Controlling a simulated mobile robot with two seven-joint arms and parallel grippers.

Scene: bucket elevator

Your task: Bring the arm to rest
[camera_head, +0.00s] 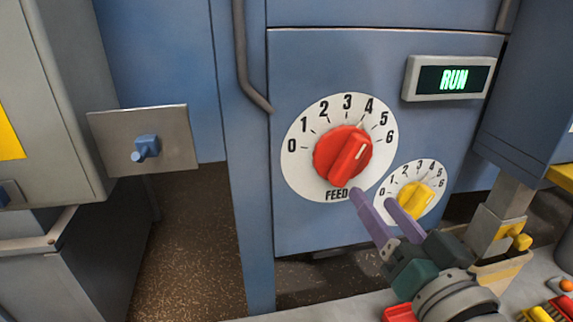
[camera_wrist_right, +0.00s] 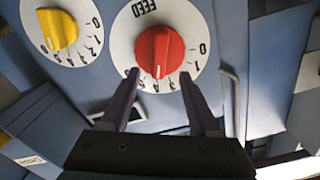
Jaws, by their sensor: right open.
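The red FEED knob (camera_head: 336,158) is on a white dial on the blue cabinet front. Its white mark points up and right, around 4 to 5. My right gripper (camera_head: 374,196) is open and empty, with its purple fingers in front of the panel at the lower right of the red knob. In the right wrist view the fingers (camera_wrist_right: 159,74) point toward the red knob (camera_wrist_right: 158,48), one on each side of its lower end; contact cannot be told. My left gripper is not in view.
A smaller yellow knob (camera_head: 412,202) sits right of the fingers, partly behind them. A display (camera_head: 449,79) reads RUN in green. A metal plate with a blue switch (camera_head: 146,147) is at left. Coloured parts lie on the lower right surface. Open floor (camera_head: 185,240) shows at left.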

